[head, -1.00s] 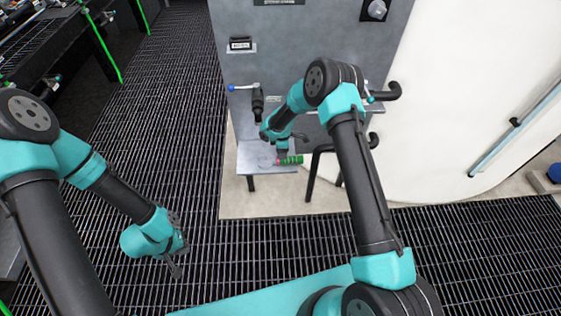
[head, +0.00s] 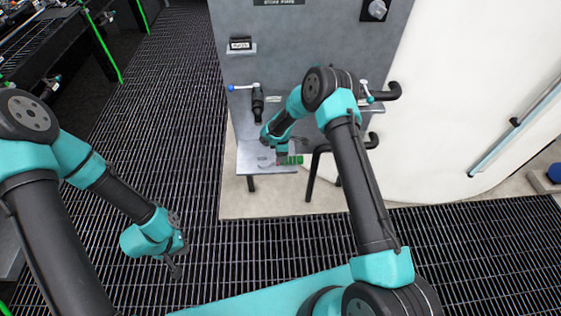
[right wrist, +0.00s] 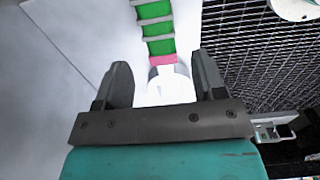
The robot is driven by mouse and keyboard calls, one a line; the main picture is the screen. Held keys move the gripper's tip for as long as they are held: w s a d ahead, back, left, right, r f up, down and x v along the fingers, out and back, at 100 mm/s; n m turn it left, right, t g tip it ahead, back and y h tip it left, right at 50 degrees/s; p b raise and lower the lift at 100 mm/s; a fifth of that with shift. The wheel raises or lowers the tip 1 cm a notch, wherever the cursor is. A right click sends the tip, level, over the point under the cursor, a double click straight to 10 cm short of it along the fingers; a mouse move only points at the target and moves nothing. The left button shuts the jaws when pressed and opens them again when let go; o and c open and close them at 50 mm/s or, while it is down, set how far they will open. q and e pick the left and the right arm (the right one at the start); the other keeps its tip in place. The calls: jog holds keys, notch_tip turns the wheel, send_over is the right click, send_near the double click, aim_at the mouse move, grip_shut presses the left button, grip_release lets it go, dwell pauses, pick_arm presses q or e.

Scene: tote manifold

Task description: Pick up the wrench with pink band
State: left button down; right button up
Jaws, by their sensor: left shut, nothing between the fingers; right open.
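The wrench with pink band (head: 293,160) lies on a small grey shelf (head: 258,165). Its green handle shows in the head view; my right gripper hides part of the rest. In the right wrist view the wrench (right wrist: 160,45) has a green handle with pale stripes, a pink band and a bright metal end. My right gripper (right wrist: 161,75) is open, its fingers either side of the wrench's metal end; whether they are level with it I cannot tell. In the head view my right gripper (head: 282,153) is at the wrench. My left gripper (head: 175,270) is shut and empty, above the floor grating.
A grey panel (head: 310,50) rises behind the shelf. A black-handled tool with a blue tip (head: 257,103) hangs on it, with black hooks (head: 388,93) at its right. A white curved wall (head: 450,100) stands to the right. Dark floor grating lies around.

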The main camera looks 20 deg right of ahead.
jog(key=f, duration=0.5)
jog(key=shift+a, duration=0.2)
jog(key=c, duration=1.1)
jog(key=shift+r, duration=0.15)
jog(key=shift+r, duration=0.5)
jog(key=shift+s+a+r, duration=0.1)
jog(key=shift+s+r, duration=0.1)
jog(key=shift+r, duration=0.4)
jog(key=shift+s+r, duration=0.2)
jog(key=shift+r, duration=0.4)
jog(key=s+a+r, duration=0.1)
jog(key=s+a, duration=0.3)
jog(key=s, duration=1)
jog(key=shift+s+r, duration=0.2)
jog(key=shift+s, duration=0.1)
